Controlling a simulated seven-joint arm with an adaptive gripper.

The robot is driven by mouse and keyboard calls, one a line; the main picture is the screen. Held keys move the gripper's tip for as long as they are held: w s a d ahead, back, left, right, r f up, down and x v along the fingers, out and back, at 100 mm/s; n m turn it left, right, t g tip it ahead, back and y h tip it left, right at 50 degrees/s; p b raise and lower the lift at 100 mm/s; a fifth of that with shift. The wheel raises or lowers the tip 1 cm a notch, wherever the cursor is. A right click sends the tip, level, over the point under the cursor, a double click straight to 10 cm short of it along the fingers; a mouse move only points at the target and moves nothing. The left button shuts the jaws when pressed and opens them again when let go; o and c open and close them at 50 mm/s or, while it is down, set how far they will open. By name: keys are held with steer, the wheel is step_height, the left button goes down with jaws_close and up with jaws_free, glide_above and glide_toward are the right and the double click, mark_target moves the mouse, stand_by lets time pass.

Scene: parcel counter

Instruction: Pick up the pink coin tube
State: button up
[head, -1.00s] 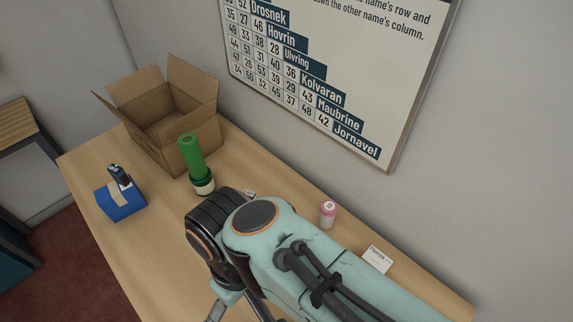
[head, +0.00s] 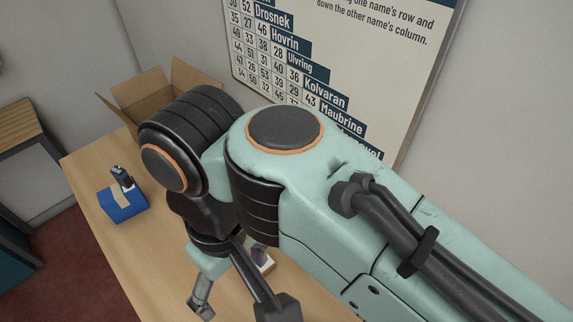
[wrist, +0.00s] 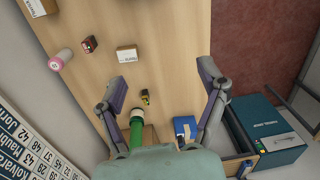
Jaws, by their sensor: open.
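The pink coin tube (wrist: 61,58) lies at the left in the wrist view, pale with a pink end, on the wooden counter near the wall side. My gripper (wrist: 163,83) is open and empty. Its two fingers with purple-grey pads are spread wide over the counter, with the coin tube outside them, left of the left finger.
In the wrist view, a red-and-black item (wrist: 89,44) and a white box (wrist: 127,54) lie near the tube. A green tube (wrist: 136,131) and blue box (wrist: 185,127) are lower down. An open carton (head: 137,92) stands at the back.

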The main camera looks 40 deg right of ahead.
step_height(320, 180, up, 8)
steer(key=w+d+f+m+t, duration=0.25)
steer(key=w+d+m, duration=0.25)
steer(key=d+m, duration=0.3)
steer(key=w+d+f+m+t, duration=0.1)
steer(key=w+d+m+t, duration=0.3)
steer(key=m, duration=0.6)
steer(key=s+d+r+m+t+h, duration=0.1)
steer(key=s+d+m+t+h, duration=0.2)
steer(key=d+m, duration=0.65)
steer(key=s+d+r+m+t+h, duration=0.1)
steer(key=s+d+m+t, duration=0.5)
steer(key=m, duration=0.7)
steer(key=f, duration=1.1)
steer(key=f+g, duration=0.1)
steer(key=f, duration=1)
steer(key=w+d+f+g, duration=0.1)
steer(key=f, duration=1.1)
steer(key=shift+w+f, duration=0.2)
steer(key=shift+f, duration=0.2)
steer(key=x, duration=0.6)
steer(key=shift+w+d+f, duration=0.15)
steer(key=shift+w, duration=0.05)
